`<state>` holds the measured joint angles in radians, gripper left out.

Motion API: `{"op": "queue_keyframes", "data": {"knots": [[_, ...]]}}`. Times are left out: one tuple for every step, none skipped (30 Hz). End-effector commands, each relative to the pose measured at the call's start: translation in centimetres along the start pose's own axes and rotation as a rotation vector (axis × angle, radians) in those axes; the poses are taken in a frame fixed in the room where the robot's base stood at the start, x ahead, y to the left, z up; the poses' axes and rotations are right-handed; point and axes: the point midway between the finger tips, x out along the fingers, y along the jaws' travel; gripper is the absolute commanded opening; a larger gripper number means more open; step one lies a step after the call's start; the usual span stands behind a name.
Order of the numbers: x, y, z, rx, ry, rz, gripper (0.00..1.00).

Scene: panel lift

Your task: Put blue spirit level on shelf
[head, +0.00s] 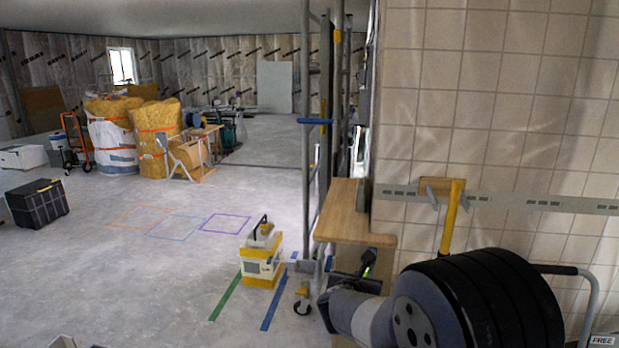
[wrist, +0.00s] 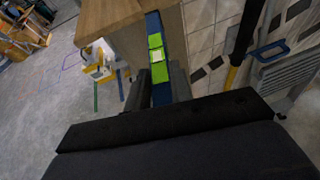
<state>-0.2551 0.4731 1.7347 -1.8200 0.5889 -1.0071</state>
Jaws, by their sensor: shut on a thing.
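The blue spirit level (wrist: 155,24) has a bright green middle section and points away from me in the wrist view. My gripper (wrist: 159,84) is shut on it, with one dark finger on each side. The wooden shelf (wrist: 108,14) is just left of the level's far end; I cannot tell whether they touch. In the head view the shelf (head: 343,218) juts out from the tiled wall's corner. My gripper (head: 362,276) is below and slightly right of the shelf's front edge there.
A scaffold tower (head: 327,150) on wheels stands close left of the shelf. A yellow-and-white box (head: 261,263) stands on the floor near it. A metal rail (head: 500,201) and a yellow-handled tool (head: 451,215) are on the tiled wall at right.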

Motion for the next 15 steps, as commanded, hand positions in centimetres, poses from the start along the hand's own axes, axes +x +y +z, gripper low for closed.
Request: {"op": "queue_keyframes", "data": {"knots": [[-0.1,-1.1,-1.3,-0.004,0.003,-0.003,0.0],[-0.2,-1.6,-2.0,-0.005,0.004,-0.001,0.0],[-0.3,-2.1,-2.9,-0.007,0.004,0.002,0.0],[-0.4,-2.5,-3.5,-0.007,0.004,0.005,0.0],[-0.5,-2.9,-4.1,-0.009,0.003,0.009,0.0],[-0.7,-3.4,-4.8,-0.01,0.003,0.014,0.0],[-0.9,-3.7,-5.4,-0.012,0.003,0.019,0.0],[-1.0,-4.0,-6.0,-0.014,0.003,0.024,0.0],[-1.2,-4.3,-6.6,-0.015,0.002,0.03,0.0],[-1.4,-4.5,-7.1,-0.017,0.002,0.034,0.0],[-1.5,-4.7,-7.5,-0.018,0.001,0.038,0.0],[-1.7,-4.9,-8.0,-0.02,0.002,0.043,0.0],[-1.8,-5.1,-8.3,-0.021,0.0,0.047,0.0],[-1.9,-5.2,-8.6,-0.021,0.0,0.05,0.0],[-2.1,-5.3,-8.9,-0.023,0.0,0.054,0.0]]}}
